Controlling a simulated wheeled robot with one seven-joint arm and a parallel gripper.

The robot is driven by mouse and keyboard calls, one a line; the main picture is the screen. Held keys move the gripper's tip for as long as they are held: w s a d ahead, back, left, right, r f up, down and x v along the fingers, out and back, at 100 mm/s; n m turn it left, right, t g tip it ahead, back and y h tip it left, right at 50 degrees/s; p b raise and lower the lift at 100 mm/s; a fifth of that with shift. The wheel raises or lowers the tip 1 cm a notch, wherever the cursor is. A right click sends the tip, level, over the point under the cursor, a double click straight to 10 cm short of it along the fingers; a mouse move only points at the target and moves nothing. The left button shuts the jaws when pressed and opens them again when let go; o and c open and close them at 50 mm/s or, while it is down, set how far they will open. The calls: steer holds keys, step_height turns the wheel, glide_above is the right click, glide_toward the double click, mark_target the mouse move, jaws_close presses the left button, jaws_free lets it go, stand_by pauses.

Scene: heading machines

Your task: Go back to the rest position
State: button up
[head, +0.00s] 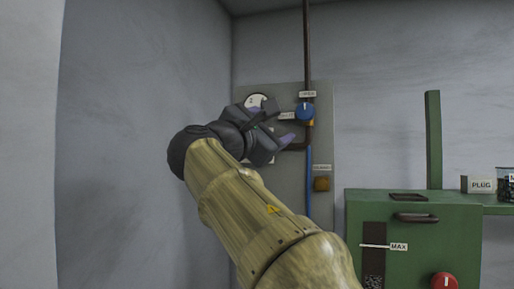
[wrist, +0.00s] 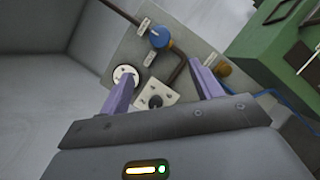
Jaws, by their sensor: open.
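My gripper (wrist: 162,92) is open and empty, with its two purple fingers spread in the wrist view. In the head view my gripper (head: 274,128) is at the end of my outstretched arm, in front of a grey wall panel (head: 287,200). It hides part of the panel there. Between and beyond the fingers, the wrist view shows a white plate with a black round part (wrist: 155,101) and a round white dial (wrist: 125,76). I cannot tell how far the fingertips are from the panel.
A blue knob (head: 305,111) sits on a brown pipe (head: 306,50) on the panel. A yellowish block (head: 321,184) is lower right. A green machine (head: 430,225) with a handle and a red knob (head: 444,281) stands at right. Bare walls lie left.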

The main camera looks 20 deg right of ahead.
steer(key=w+f+m+g+y, duration=0.1)
steer(key=w+f+g+y, duration=0.3)
steer(key=f, duration=1.3)
steer(key=w+f+y, duration=0.3)
steer(key=f+y, duration=0.2)
steer(key=f, duration=1.1)
steer(key=s+a+f+m+g+y, duration=0.1)
steer(key=s+f+m, duration=0.4)
steer(key=f, duration=0.5)
steer(key=s+a+f+m+g+y, duration=0.1)
steer(key=s+f+m+g+y, duration=0.2)
steer(key=s+f, duration=0.7)
steer(key=s+a+f+m+g+y, duration=0.2)
steer(key=s+f+m, duration=0.5)
steer(key=f, duration=0.5)
steer(key=shift+s+f+m+g+y, duration=0.15)
steer(key=shift+m+g+y, duration=0.25)
steer(key=shift+g+y, duration=0.15)
